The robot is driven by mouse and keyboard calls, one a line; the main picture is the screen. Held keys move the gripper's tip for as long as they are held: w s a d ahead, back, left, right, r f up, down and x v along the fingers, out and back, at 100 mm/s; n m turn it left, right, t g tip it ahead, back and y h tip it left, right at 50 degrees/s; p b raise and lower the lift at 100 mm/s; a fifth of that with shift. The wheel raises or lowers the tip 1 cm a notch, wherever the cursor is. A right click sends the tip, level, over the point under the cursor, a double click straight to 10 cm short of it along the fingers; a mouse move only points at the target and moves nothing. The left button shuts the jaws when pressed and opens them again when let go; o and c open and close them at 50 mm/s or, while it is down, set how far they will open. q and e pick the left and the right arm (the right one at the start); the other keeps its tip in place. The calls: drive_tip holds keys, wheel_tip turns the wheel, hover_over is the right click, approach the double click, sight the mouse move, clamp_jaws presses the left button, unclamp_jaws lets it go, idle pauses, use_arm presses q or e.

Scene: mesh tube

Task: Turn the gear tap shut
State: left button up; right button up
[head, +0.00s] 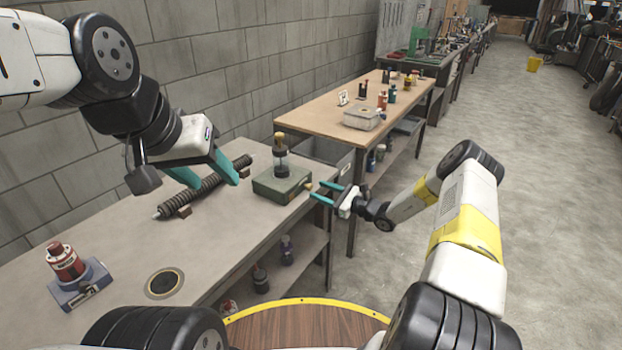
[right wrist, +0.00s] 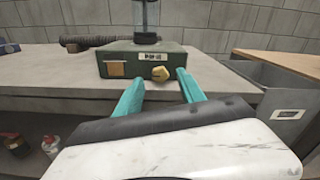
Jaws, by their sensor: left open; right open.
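A green box (head: 281,186) with a clear cylinder and brass top (head: 280,150) stands near the right edge of the grey bench. A small brass knob (head: 308,185), which looks like the tap, sticks out of the box's side. It also shows in the right wrist view (right wrist: 160,74), beside a label plate on the box front. My right gripper (head: 321,191) is open and empty, its fingertips pointing at the knob, one on either side in the wrist view. Contact cannot be told. My left gripper (head: 219,184) is open above the ridged dark roller (head: 207,193).
A red-and-blue device (head: 67,272) and a dark round disc (head: 164,283) are at the bench's near left. Bottles stand on the shelf below. A wooden table (head: 345,97) lies beyond, with an open grey drawer (right wrist: 287,103) at the right. The bench's middle front is clear.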

sight(311, 187)
drive_tip(key=shift+x, duration=1.7)
drive_tip(key=shift+c, duration=0.3)
clamp_jaws()
